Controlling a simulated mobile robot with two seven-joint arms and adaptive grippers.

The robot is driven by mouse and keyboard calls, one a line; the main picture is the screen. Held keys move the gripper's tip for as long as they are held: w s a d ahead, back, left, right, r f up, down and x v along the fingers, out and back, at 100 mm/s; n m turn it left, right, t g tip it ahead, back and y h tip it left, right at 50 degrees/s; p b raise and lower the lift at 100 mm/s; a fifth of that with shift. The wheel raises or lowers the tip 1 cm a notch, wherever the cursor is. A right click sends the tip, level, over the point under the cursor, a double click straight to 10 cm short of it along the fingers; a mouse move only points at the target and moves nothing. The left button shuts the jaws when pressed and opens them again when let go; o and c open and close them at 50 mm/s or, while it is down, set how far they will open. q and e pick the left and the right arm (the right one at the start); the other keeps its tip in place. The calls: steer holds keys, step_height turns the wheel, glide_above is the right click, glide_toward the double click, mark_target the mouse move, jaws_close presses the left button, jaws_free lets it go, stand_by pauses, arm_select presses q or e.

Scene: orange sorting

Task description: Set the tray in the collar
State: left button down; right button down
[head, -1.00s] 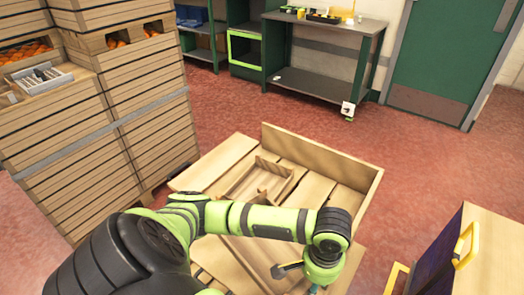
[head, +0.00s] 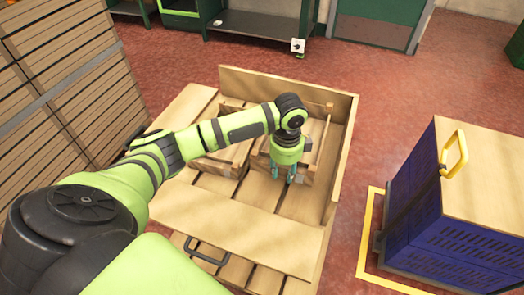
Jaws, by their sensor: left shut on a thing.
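The wooden collar (head: 344,150) stands in the middle of the head view, with raised walls at its back and right. My left gripper (head: 297,177) points down inside it, shut on the near wall of a wooden tray (head: 311,172). The held tray is in the back right part of the collar, partly hidden by my wrist. I cannot tell whether it rests on the slats. A second wooden tray (head: 222,166) lies to its left, partly behind my forearm. My right gripper is not in view.
A blue crate (head: 468,243) with a wooden top and yellow handle stands at the right, inside a yellow floor marking (head: 367,240). A tall stack of wooden crates (head: 65,85) is at the left. A black handle (head: 207,252) shows at the collar's near side. Red floor is open behind.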

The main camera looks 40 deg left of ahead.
arm_select(q)
glide_above(281, 195)
step_height(281, 195, down, 6)
steer(key=shift+r, duration=0.25)
steer(key=shift+f+b, duration=0.35)
steer(key=shift+f, duration=0.25)
step_height(281, 195, down, 3)
steer(key=shift+f, duration=0.1)
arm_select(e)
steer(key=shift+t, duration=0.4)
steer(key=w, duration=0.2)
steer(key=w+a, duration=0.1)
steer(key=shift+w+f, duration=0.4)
arm_select(q)
steer(key=shift+f, duration=0.15)
steer(key=c, duration=0.9)
jaws_free()
steer(key=shift+o, duration=0.2)
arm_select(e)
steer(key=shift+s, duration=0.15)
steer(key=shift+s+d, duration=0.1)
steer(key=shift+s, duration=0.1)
